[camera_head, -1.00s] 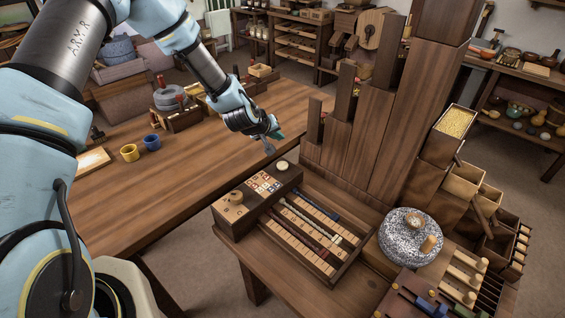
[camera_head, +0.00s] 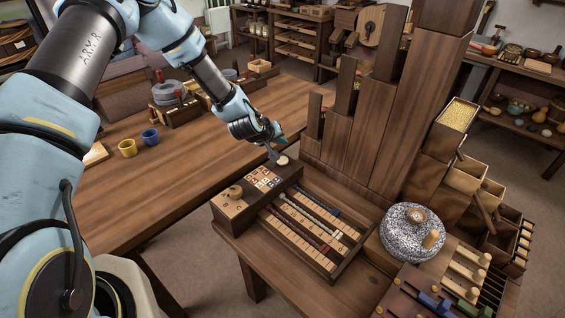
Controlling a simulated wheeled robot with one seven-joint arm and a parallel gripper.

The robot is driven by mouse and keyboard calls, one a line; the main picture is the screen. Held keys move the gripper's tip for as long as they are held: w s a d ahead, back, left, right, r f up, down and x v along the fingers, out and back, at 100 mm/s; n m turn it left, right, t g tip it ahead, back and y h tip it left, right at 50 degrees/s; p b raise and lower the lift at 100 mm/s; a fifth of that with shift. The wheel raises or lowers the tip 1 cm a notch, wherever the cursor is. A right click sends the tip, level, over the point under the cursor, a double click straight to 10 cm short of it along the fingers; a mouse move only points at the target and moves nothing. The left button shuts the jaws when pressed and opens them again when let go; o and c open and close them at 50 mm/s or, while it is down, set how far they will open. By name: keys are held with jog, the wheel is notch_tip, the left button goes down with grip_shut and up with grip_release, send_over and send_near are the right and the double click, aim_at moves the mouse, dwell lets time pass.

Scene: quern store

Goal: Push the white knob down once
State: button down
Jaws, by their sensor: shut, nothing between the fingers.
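The white knob (camera_head: 283,160) is a small round cream-white cap on the far end of a dark wooden box (camera_head: 237,222) on the workbench. My gripper (camera_head: 273,158) is shut and empty, pointing down. Its tips are just left of the knob in the picture and very close to it. I cannot tell whether they touch it or are slightly above or behind it. The box top also carries a panel of small red, white and dark tiles (camera_head: 265,178) and a round wooden knob (camera_head: 235,192) at its near end.
A tray of sliders (camera_head: 312,225) lies right of the box. Tall wooden posts (camera_head: 370,135) rise behind it. A speckled round quern stone (camera_head: 412,238) stands to the right.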

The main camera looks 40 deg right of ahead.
aim_at(284, 158)
jog(key=shift+f+b, duration=1.4)
jog(key=shift+f, duration=1)
jog(key=shift+f+b, duration=0.45)
jog(key=shift+b, duration=0.05)
jog(key=shift+f+b, duration=0.7)
jog(key=shift+f, duration=0.1)
dwell(0.8)
jog(key=shift+r, duration=0.1)
dwell(0.3)
jog(key=shift+r+p, duration=0.7)
jog(key=shift+r, duration=0.45)
jog(key=shift+r, duration=0.15)
jog(key=shift+r+p, duration=1.35)
jog(key=shift+r, duration=1.05)
